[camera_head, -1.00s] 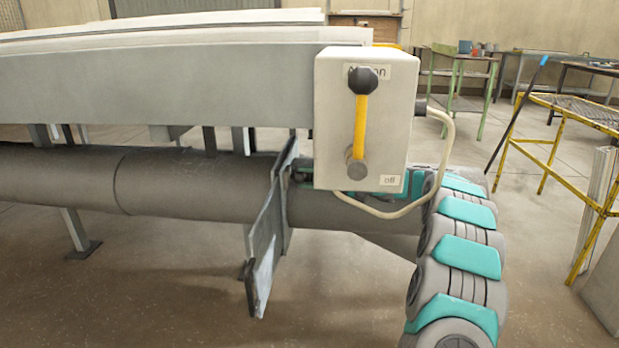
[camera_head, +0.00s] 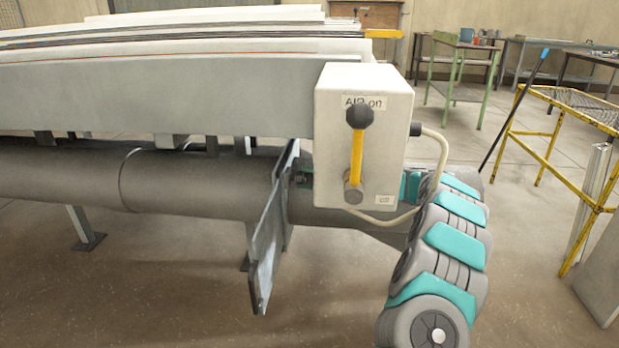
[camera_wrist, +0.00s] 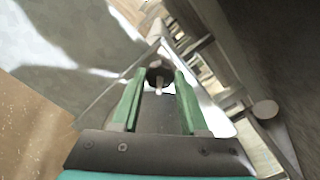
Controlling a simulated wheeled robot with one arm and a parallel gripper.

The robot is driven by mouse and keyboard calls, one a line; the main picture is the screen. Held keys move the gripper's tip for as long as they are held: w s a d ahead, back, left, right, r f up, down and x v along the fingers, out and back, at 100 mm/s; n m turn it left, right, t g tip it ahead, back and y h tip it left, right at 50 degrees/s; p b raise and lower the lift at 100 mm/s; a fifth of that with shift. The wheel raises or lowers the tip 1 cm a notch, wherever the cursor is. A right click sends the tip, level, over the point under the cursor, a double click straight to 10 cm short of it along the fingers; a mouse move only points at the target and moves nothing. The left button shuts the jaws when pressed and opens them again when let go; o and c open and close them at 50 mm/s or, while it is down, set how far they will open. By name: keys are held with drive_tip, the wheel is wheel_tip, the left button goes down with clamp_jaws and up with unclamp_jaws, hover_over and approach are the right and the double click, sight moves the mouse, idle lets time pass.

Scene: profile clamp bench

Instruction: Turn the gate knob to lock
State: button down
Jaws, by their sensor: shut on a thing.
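In the wrist view my gripper (camera_wrist: 157,82) has its two green fingers on either side of a small dark round knob (camera_wrist: 154,73) with a pale bar on its face. The fingers are shut on this knob, which I take for the gate knob. Which way its bar is turned relative to lock is not clear, and no lock mark is readable. In the head view a flat grey metal plate (camera_head: 268,245), perhaps the gate, hangs below the bench beam. A green part of my gripper (camera_head: 306,175) shows beside it; the rest is hidden behind the control box.
The pale control box (camera_head: 385,120) stands in front of my wrist. Its yellow lever (camera_head: 356,158) points up to "AIR on". A cable (camera_head: 442,160) loops from its right side. A long grey bench beam (camera_head: 160,95) runs left. A yellow frame table (camera_head: 570,100) stands right.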

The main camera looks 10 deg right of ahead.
drive_tip(key=m, duration=0.4)
drive_tip(key=shift+m, duration=2.2)
drive_tip(key=shift+c, duration=2.1)
unclamp_jaws()
drive_tip(key=v, duration=0.7)
drive_tip(key=shift+d+b, duration=0.3)
drive_tip(key=shift+d, duration=0.05)
drive_tip(key=shift+s, duration=0.1)
